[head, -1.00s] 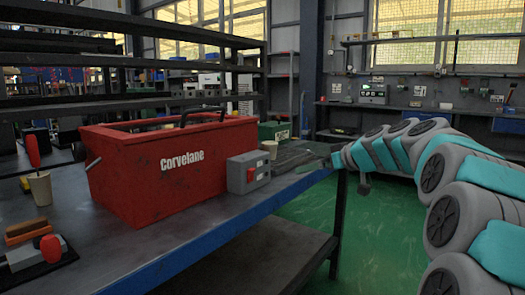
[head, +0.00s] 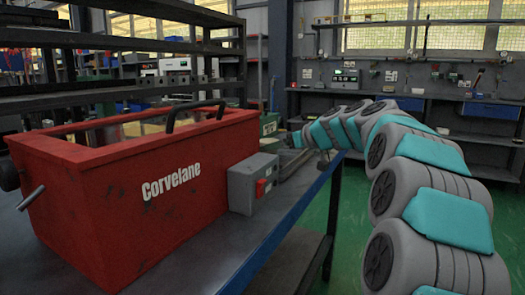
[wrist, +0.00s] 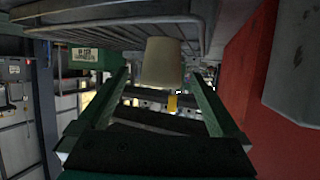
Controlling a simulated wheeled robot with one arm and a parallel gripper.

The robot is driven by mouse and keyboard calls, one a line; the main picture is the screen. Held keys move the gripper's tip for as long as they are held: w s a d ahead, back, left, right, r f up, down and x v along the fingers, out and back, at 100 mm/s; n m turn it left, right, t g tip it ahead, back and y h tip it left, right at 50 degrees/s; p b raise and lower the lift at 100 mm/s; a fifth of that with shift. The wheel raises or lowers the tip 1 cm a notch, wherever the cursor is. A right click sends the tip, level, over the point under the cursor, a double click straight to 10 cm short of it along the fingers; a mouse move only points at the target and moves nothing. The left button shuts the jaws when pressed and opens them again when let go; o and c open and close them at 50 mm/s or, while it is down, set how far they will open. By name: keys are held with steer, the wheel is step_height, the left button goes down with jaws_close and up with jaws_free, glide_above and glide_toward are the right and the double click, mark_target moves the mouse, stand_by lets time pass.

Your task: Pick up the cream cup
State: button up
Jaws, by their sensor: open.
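The cream cup (wrist: 163,62) shows in the wrist view, where the picture appears upside down and the cup hangs from the bench surface at the top. My gripper (wrist: 160,78) is open, with a dark green finger on either side of the view. The cup appears between the fingertips or just beyond them; I cannot tell the exact depth. No contact is visible. In the head view my gripper (head: 294,140) is small, above the far end of the bench, and I cannot make out the cup there.
The red Corvelane toolbox (head: 150,190) stands on the bench (head: 255,235), with a grey switch box (head: 253,183) beside it. A green box (wrist: 86,58) with a label is left of the cup in the wrist view. Green floor lies right of the bench.

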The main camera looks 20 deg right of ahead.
steer(key=shift+r+p+x, duration=0.1)
steer(key=shift+p+x, duration=0.25)
steer(key=shift+x, duration=1.4)
steer(key=shift+r+p+x, duration=0.15)
steer(key=shift+p+x, duration=0.2)
steer(key=shift+x, duration=1.45)
steer(key=shift+a, duration=0.1)
steer(key=c, duration=1.4)
